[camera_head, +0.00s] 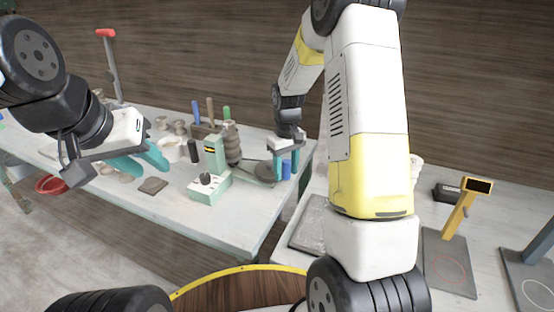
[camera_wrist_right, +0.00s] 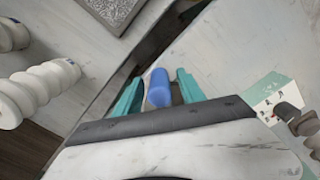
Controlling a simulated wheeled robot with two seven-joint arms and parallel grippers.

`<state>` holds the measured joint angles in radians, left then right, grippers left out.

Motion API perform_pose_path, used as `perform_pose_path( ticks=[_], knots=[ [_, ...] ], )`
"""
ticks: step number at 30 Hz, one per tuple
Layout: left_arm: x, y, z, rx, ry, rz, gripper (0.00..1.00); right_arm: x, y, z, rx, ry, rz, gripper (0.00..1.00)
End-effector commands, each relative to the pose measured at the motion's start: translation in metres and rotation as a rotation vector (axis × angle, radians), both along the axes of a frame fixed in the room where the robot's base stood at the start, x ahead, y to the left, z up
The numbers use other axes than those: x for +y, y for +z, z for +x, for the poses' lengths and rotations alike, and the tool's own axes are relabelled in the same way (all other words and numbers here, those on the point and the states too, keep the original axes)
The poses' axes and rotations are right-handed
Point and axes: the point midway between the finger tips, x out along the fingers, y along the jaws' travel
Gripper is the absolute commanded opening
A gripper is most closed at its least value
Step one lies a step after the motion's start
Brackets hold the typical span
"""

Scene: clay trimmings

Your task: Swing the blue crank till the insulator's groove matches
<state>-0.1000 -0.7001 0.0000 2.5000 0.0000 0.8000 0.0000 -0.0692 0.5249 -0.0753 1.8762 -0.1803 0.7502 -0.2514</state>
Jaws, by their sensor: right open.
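The blue crank handle (camera_head: 287,170) stands between the teal fingers of my right gripper (camera_head: 285,176). In the right wrist view the blue handle (camera_wrist_right: 159,88) is between the two open fingers (camera_wrist_right: 157,90), with a gap beside it. A grey-brown ribbed insulator (camera_head: 232,145) stands upright behind the pale green device (camera_head: 212,168); its groove is too small to make out. My left gripper (camera_head: 156,172) appears open and empty, above the table's left part.
The pale green device carries a black knob (camera_head: 206,179), also in the right wrist view (camera_wrist_right: 287,112). Tools stand in a holder (camera_head: 203,128) behind. White ribbed insulators (camera_wrist_right: 38,92) and a speckled slab (camera_wrist_right: 108,8) show in the wrist view. A yellow stand (camera_head: 460,215) is at right.

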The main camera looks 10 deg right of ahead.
Motion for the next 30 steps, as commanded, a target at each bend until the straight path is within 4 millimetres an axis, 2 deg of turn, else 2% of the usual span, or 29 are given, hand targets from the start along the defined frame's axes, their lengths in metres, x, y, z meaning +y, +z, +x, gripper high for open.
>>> perform_pose_path(
  ticks=[4, 11, 30],
  knots=[
    [0.0, 0.0, 0.0, 0.0, 0.0, 0.0, 0.36, 0.0, 0.0002, -0.0001, 0.0, 0.0, 0.0, 0.47],
    [0.0, 0.0, 0.0, 0.0, 0.0, 0.0, 0.36, 0.0, 0.0004, 0.0, 0.0, 0.0, 0.0, 0.02],
    [0.0, 0.0, 0.0, 0.0, 0.0, 0.0, 0.36, 0.0001, 0.0009, 0.0002, 0.0, 0.0, 0.0, 0.0]
  ],
)
